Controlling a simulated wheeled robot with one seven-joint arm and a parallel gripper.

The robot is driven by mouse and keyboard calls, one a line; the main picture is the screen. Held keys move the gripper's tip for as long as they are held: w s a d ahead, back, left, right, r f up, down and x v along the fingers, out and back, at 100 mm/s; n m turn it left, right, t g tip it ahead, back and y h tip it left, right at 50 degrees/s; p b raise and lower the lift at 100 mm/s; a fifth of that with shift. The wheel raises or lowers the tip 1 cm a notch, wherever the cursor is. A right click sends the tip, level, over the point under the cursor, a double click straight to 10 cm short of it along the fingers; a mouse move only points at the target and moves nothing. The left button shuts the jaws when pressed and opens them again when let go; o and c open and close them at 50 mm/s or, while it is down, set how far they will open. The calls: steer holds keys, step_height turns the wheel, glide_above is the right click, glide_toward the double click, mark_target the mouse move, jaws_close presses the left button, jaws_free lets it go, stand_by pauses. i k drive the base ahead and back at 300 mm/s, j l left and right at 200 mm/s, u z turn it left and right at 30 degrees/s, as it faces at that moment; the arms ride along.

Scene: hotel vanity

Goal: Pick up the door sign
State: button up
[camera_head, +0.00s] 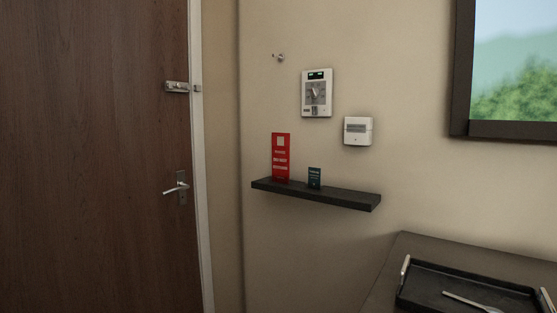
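A red door sign (281,158) with a pale square near its top and white text stands upright on the left part of a dark wall shelf (342,197). A small dark teal card (314,178) stands on the same shelf, a little to the right of the sign and apart from it. The front of the sign is in clear view and nothing covers it. My gripper is not in view.
A brown door (95,150) with a lever handle (177,188) and a latch (178,87) is at left. A hook (279,57), a thermostat (317,93) and a white box (358,131) are on the wall above the shelf. A dark tray (420,296) with a spoon sits on the table (412,247).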

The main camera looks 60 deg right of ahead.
mark_target(280, 154)
steer(key=l+z, duration=0.1)
steer(key=z, duration=0.35)
steer(key=i+z, duration=0.15)
steer(key=z, duration=0.35)
steer(key=i+z, duration=0.1)
steer(key=z, duration=0.35)
